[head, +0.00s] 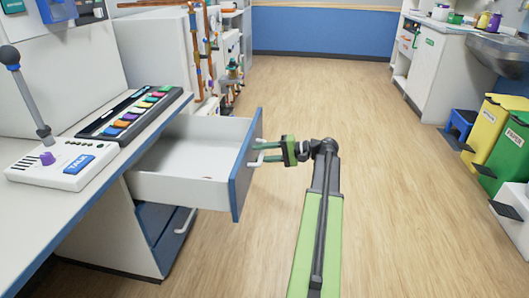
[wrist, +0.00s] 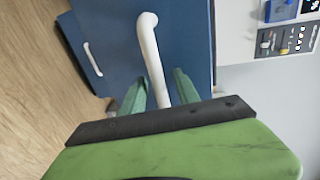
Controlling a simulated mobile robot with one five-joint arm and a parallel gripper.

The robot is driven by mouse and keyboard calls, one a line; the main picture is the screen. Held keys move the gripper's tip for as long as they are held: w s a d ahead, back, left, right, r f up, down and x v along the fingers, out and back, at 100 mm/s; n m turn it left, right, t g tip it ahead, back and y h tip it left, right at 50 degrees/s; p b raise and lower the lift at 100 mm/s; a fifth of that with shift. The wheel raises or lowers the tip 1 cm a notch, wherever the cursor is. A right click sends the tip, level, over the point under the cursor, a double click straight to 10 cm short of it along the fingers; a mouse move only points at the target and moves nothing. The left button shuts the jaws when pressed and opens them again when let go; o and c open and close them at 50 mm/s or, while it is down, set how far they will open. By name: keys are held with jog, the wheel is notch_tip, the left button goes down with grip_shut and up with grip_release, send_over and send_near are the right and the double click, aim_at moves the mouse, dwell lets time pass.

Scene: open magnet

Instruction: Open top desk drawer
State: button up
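The top desk drawer is pulled well out of the desk; its white inside shows in the head view, and its blue front (head: 246,165) faces right. My gripper (head: 258,153) is at the front's outer side. In the wrist view, the white handle (wrist: 152,50) runs up from between the two green fingers of my gripper (wrist: 160,90). The fingers stand apart, with a narrow gap beside the handle, so I see no firm grip. The lower end of the handle is hidden behind the gripper body.
A lower blue drawer (head: 160,222) with a white handle is shut below. A keyboard (head: 130,112) and a white microphone console (head: 62,163) stand on the desk. Yellow (head: 488,130) and green (head: 508,150) bins stand at right. The wooden floor between is clear.

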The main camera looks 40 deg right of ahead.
jog(key=p+v, duration=0.3)
jog(key=v, duration=1.4)
jog(key=shift+d, duration=0.2)
jog(key=shift+s, duration=0.15)
